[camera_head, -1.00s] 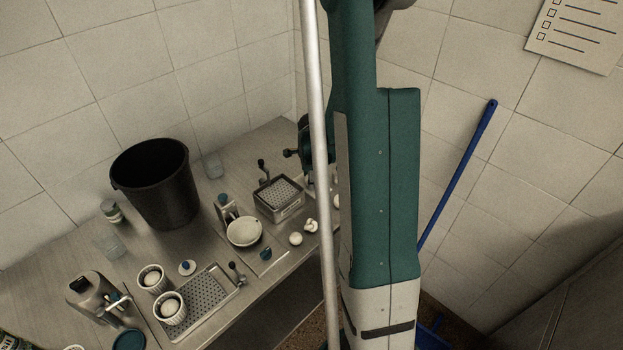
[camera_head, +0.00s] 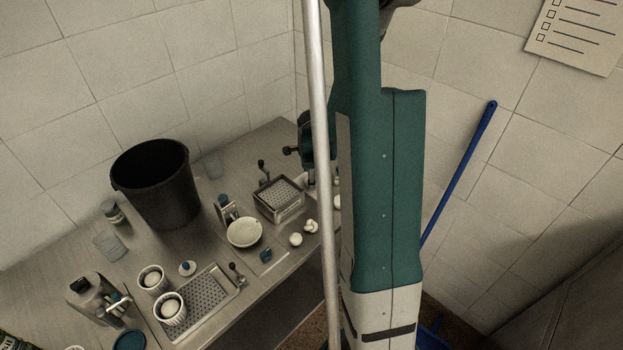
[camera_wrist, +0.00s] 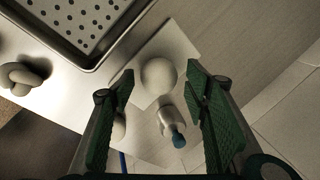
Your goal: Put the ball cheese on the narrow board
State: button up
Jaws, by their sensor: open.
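A pale round ball, which looks like the ball cheese (camera_wrist: 159,75), shows in the wrist view on or over a light flat sheet or board (camera_wrist: 181,45). My gripper (camera_wrist: 163,88) is open, with one green finger on each side of the ball in the picture; whether they touch it I cannot tell. In the head view my arm and a pole hide most of that spot. There, another white ball (camera_head: 295,239) lies on the counter beside a knotted white piece (camera_head: 311,226). A narrow pale strip (camera_head: 268,262) at the counter's front edge may be the narrow board.
A small teal-tipped bottle-like item (camera_wrist: 171,124) lies close to the ball. A perforated basket (camera_wrist: 127,14) and a knotted white piece (camera_wrist: 24,76) are to its left. A black bucket (camera_head: 157,185), white bowl (camera_head: 244,233) and perforated tray (camera_head: 205,296) stand on the counter.

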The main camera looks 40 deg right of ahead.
jog(key=v, duration=1)
jog(key=shift+r, duration=0.2)
dwell(0.7)
jog(key=s+a+r+n+t, duration=0.1)
jog(key=a+r+n, duration=0.55)
jog(key=a, duration=0.45)
jog(key=s+a+r+n+t, duration=0.1)
jog(key=a+r+n, duration=0.5)
jog(key=a+r, duration=0.3)
jog(key=s+a+r+n+t+y, duration=0.1)
jog(key=s+a+r+n, duration=0.1)
jog(key=s+a+n, duration=0.4)
jog(key=s+a+r+n+t, duration=0.2)
jog(key=s+a+n, duration=0.3)
jog(key=a, duration=0.8)
jog(key=n, duration=0.3)
jog(key=shift+s+a+y, duration=0.2)
jog(key=shift+s+y, duration=0.15)
jog(key=shift+y, duration=0.05)
jog(key=shift+n, duration=0.25)
